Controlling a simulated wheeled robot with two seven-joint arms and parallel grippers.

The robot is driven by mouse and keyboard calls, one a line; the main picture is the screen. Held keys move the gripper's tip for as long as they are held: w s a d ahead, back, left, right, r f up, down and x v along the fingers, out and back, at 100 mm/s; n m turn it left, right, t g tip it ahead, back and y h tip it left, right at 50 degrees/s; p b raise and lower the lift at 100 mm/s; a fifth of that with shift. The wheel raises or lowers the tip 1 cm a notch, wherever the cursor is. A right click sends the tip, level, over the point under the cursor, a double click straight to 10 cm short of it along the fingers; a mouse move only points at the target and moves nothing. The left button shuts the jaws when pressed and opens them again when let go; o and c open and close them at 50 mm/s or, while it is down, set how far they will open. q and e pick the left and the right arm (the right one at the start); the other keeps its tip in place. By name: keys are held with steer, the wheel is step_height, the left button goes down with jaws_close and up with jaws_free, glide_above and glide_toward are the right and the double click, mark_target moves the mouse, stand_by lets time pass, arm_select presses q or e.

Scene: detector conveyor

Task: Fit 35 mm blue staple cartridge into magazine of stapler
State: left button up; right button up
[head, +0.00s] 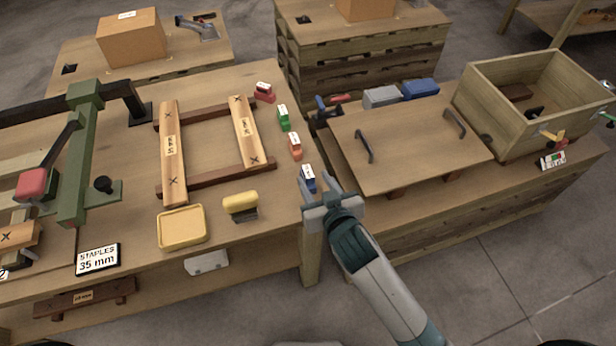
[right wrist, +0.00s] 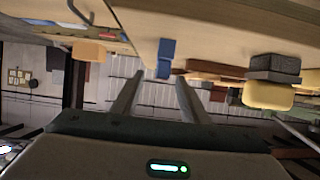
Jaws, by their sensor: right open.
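The blue staple cartridge (head: 308,181) has a white label on top and stands near the right edge of the left table. It also shows in the right wrist view (right wrist: 166,58), just beyond and between the fingertips. My right gripper (head: 331,188) is open and empty beside the cartridge, at the table edge; its fingers also show in the right wrist view (right wrist: 159,80). A green frame with a red head (head: 32,184) at the left looks like the stapler; I cannot make out its magazine. A sign (head: 98,259) reads "STAPLES 35 mm". My left gripper is out of view.
Red (head: 264,93), green (head: 283,119) and orange (head: 295,147) cartridges stand in a row behind the blue one. A wooden frame (head: 170,158), yellow tray (head: 182,245) and yellow-grey block (head: 240,204) lie leftward. A handled board (head: 410,150) and wooden crate (head: 490,120) are right.

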mark_target(310, 176)
steer(key=shift+w+a, duration=0.15)
steer(key=shift+w, duration=0.2)
steer(key=p+x, duration=0.1)
steer(key=x, duration=0.2)
steer(key=shift+w+a+f+p, duration=0.15)
steer(key=shift+w+a+p, duration=0.05)
steer(key=shift+p, duration=0.15)
steer(key=shift+w+a+f, duration=0.1)
steer(key=shift+w+f, duration=0.15)
steer(key=shift+w, duration=0.15)
steer(key=shift+c, duration=0.6)
jaws_close()
